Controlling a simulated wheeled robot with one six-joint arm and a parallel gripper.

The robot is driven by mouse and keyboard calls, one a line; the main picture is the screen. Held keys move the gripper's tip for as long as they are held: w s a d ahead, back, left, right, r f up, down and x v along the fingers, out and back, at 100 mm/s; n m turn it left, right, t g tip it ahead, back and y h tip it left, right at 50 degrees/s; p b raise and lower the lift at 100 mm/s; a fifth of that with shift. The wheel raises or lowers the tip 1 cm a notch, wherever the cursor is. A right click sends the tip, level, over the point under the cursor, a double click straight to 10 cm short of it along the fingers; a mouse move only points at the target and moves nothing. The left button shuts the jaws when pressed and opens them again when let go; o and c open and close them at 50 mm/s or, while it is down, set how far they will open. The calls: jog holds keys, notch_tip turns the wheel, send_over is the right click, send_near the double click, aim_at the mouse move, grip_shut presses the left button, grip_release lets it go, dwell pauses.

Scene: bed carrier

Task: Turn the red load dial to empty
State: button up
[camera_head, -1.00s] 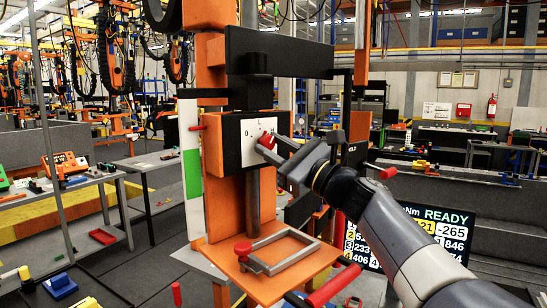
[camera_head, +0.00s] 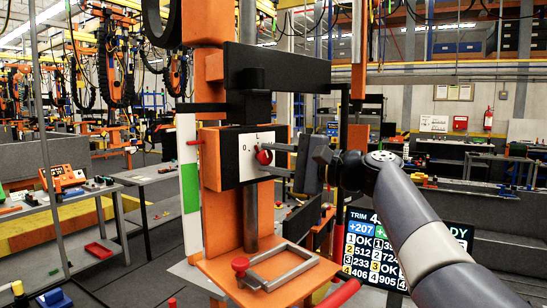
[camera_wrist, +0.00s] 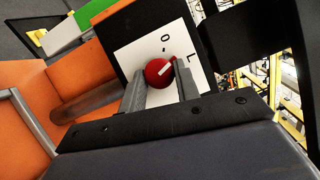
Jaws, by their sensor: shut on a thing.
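The red load dial (camera_head: 264,155) sits on a white plate (camera_head: 247,166) on the front of the orange machine's black-faced box. The plate carries a "0" and an "L". In the wrist view the dial (camera_wrist: 158,72) shows a white pointer line, slanting toward the upper right, roughly between the two marks and nearer the "L". My gripper (camera_head: 272,158) reaches in from the right, its fingers shut on the dial. In the wrist view the two grey fingers of my gripper (camera_wrist: 160,85) stand on either side of the dial.
Below the dial is an orange shelf (camera_head: 225,272) with a grey metal frame (camera_head: 285,268) and a red knob (camera_head: 240,264). A black horizontal arm (camera_head: 290,68) juts out above. A screen (camera_head: 375,250) stands at the lower right.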

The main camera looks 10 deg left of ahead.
jog(key=n, duration=0.2)
jog(key=n+h+p, duration=0.1)
jog(key=n, duration=0.1)
jog(key=shift+r+h, duration=0.2)
jog(key=shift+h, duration=0.1)
jog(key=shift+n+h+p, duration=0.4)
jog(key=shift+n+h, duration=0.2)
jog(key=shift+n, duration=0.7)
jog(key=o, duration=1)
jog(key=shift+c, duration=0.2)
jog(key=b+v, duration=0.1)
jog(key=v, duration=0.9)
jog(key=shift+s+d+r+b, duration=0.15)
jog(key=shift+d+r+b, duration=0.05)
jog(key=shift+d+b, duration=0.15)
jog(key=shift+a, duration=0.1)
